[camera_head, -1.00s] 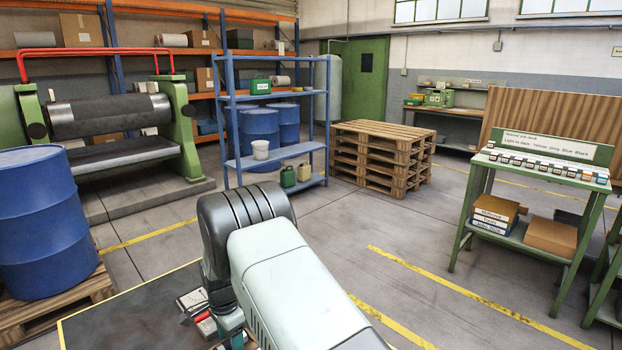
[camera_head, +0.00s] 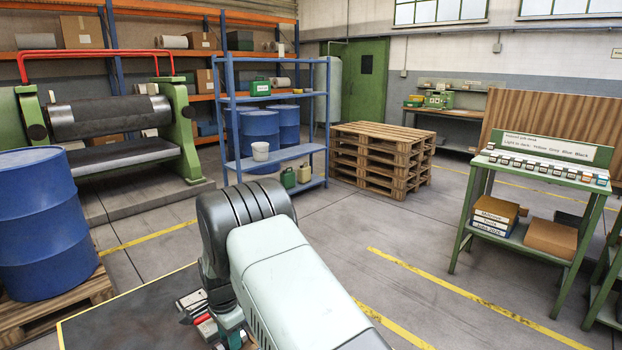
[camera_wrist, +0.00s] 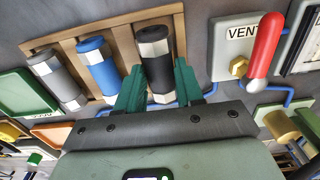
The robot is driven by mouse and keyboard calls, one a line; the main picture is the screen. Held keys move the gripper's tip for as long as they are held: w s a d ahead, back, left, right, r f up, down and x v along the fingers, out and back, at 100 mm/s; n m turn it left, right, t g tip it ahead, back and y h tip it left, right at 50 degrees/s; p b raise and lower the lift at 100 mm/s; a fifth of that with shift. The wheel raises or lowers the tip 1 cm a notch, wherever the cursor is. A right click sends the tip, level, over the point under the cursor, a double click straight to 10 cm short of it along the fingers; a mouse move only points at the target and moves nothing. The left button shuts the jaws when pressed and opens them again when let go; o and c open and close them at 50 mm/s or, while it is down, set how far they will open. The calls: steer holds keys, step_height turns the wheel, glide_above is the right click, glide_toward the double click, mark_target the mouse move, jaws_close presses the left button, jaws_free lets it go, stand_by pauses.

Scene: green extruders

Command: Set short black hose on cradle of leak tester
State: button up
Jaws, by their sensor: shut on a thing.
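In the wrist view a black hose (camera_wrist: 156,62) with silvery-white end bands lies between the green fingers of my gripper (camera_wrist: 158,84), which is shut on it. The hose is at the right end of a slatted wooden rack (camera_wrist: 118,50); I cannot tell whether it still touches the rack. A blue hose (camera_wrist: 97,64) and a grey hose (camera_wrist: 56,78) lie in the rack to its left. Right of the rack is a panel marked VENT (camera_wrist: 240,33) with a red lever (camera_wrist: 264,50) and brass fitting. I cannot make out a cradle.
Blue tubing (camera_wrist: 285,98) runs close to the right of the rack. A green tray (camera_wrist: 20,92) is at the left edge. In the head view, the dark bench top (camera_head: 120,315) is partly covered by my arm. A blue drum (camera_head: 45,225) stands left of it.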

steer(key=shift+r, duration=2.05)
steer(key=w+d+r+m, duration=0.2)
steer(key=w+d+m, duration=0.1)
steer(key=d+m, duration=0.55)
steer(key=w+d+r+m, duration=0.2)
steer(key=w+d+m, duration=0.1)
steer(key=d+m, duration=0.6)
steer(key=shift+m, duration=0.25)
steer(key=shift+w+a+f, duration=0.1)
steer(key=shift+a+f, duration=0.1)
steer(key=shift+f, duration=1.1)
steer(key=shift+w+a+f, duration=0.1)
steer(key=shift+a+f, duration=0.05)
steer(key=shift+f, duration=1.15)
steer(key=shift+w+a+f, duration=0.1)
steer(key=shift+a+f, duration=0.1)
steer(key=shift+f, duration=1.1)
steer(key=o, duration=1)
steer(key=shift+c, duration=0.2)
